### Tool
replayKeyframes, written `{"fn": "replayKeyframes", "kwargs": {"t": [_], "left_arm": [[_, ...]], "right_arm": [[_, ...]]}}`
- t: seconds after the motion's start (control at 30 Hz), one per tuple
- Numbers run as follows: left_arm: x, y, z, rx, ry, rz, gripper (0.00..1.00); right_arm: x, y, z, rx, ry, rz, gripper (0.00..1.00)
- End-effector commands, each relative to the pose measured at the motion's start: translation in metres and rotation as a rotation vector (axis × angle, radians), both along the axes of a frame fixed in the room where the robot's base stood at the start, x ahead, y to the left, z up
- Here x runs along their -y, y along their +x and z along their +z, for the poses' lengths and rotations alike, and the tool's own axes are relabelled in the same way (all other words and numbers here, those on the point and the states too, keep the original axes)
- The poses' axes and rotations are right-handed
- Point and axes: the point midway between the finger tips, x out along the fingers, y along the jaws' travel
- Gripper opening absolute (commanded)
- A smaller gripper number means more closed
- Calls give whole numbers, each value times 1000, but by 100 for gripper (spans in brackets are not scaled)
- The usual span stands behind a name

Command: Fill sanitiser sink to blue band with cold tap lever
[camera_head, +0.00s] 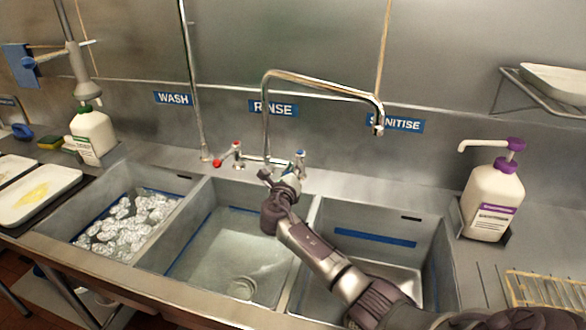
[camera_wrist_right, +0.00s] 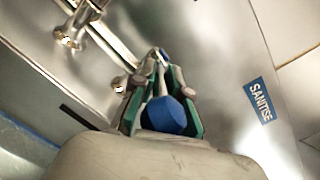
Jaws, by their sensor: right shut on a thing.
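The cold tap lever with its blue end (camera_head: 300,155) stands at the right of the mixer tap, behind the sinks. My right gripper (camera_head: 287,176) is at this lever. In the right wrist view, the gripper (camera_wrist_right: 161,90) is shut on the lever, with the blue knob (camera_wrist_right: 170,116) between its green-padded fingers. The sanitiser sink (camera_head: 426,238) is the right-hand basin, with a blue band (camera_head: 375,237) on its back wall. The spout (camera_head: 378,118) ends above this sink, with no clear stream below it. My arm hides part of the basin; its water level is unclear. My left gripper is out of view.
The red-ended lever (camera_head: 219,163) is left of the gripper. A purple-topped pump bottle (camera_head: 491,200) stands right of the sanitiser sink. The tall spout pipe rises close behind the gripper.

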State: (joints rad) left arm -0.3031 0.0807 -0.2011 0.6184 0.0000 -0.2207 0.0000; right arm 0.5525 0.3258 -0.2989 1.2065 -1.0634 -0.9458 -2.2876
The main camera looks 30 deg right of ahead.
Motion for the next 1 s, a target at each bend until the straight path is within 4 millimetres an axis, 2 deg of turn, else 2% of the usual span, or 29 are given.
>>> {"fn": "replayKeyframes", "kwargs": {"t": [0.37, 0.57, 0.77, 0.87, 1.0], "left_arm": [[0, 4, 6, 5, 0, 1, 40], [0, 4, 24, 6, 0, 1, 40], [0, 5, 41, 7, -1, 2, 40], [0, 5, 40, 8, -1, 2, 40], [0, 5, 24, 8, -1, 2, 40]], "right_arm": [[2, -2, 1, -2, -1, 22, 0], [8, -8, 4, -5, -4, 106, 0], [20, -17, 3, -6, -7, 262, 0], [26, -21, 0, -7, -7, 356, 0], [37, -26, -6, -6, -8, 490, 0]]}}
